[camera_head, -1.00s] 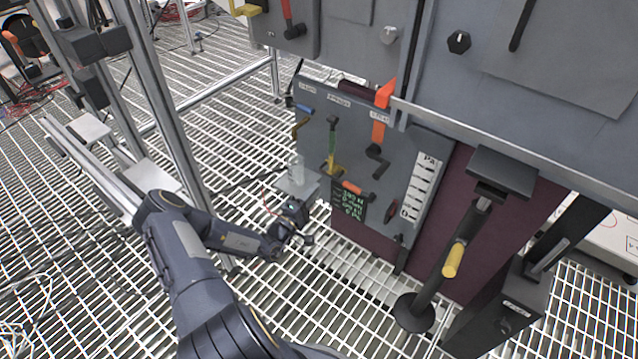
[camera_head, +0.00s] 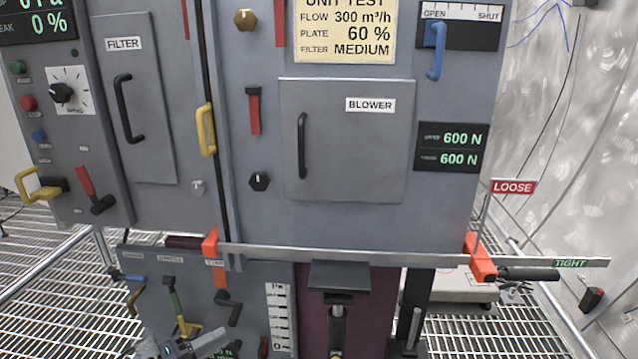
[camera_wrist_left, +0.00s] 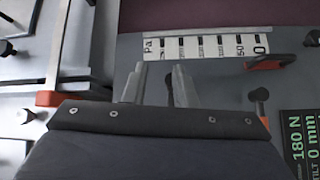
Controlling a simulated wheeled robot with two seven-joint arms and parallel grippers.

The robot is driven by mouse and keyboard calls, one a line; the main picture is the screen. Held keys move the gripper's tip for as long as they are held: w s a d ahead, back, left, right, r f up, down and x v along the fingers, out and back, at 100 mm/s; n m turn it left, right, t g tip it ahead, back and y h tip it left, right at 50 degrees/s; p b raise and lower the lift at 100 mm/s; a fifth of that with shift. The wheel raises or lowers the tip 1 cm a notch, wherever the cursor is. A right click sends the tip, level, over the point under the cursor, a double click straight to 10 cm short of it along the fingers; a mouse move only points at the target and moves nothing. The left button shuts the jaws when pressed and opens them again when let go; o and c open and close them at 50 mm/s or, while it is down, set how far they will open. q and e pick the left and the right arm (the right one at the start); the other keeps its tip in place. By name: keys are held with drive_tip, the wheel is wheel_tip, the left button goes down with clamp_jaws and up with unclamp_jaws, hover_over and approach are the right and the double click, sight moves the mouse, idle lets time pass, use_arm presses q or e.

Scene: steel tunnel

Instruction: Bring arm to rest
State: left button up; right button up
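My left gripper (camera_head: 208,340) shows at the bottom edge of the head view, in front of the lower grey panel (camera_head: 255,312). Most of its arm is out of frame. In the left wrist view, the two metal fingers of my left gripper (camera_wrist_left: 158,75) stand apart with a gap between them. A dark part shows by the right finger, and I cannot tell whether it touches. No object is clearly held. A white pressure scale strip (camera_wrist_left: 205,47) lies beyond the fingertips. My right gripper is in neither view.
A grey cabinet with a blower door (camera_head: 350,150) and a filter door (camera_head: 155,75) fills the head view. A metal bar (camera_head: 380,257) with orange clamps (camera_head: 480,258) runs across below. Yellow handles (camera_head: 206,130) stick out. Open grating (camera_head: 500,340) lies at lower right.

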use_arm(q)
drive_tip(key=s+d+r+m+g+y, duration=0.2)
drive_tip(key=s+d+r+m+g, duration=0.15)
drive_tip(key=s, duration=0.35)
drive_tip(key=s+d+r+m+g+y, duration=0.1)
drive_tip(key=s+d+r+m+g, duration=0.1)
drive_tip(key=s+d+r+g, duration=0.3)
drive_tip(key=s+a+r+n+t+y, duration=0.1)
drive_tip(key=s+a+y, duration=0.25)
drive_tip(key=s, duration=0.45)
drive_tip(key=s+a+r+n+t+y, duration=0.1)
drive_tip(key=s+a+t+y, duration=0.1)
drive_tip(key=s+y, duration=0.35)
wheel_tip(320, 180, up, 34)
drive_tip(key=s+h+p, duration=0.1)
drive_tip(key=p, duration=3.2)
drive_tip(key=shift+s+f+p, duration=0.2)
drive_tip(key=shift+s+p, duration=0.15)
drive_tip(key=shift+a+m+g, duration=0.1)
drive_tip(key=shift+m+g, duration=0.15)
drive_tip(key=shift+s+a, duration=0.1)
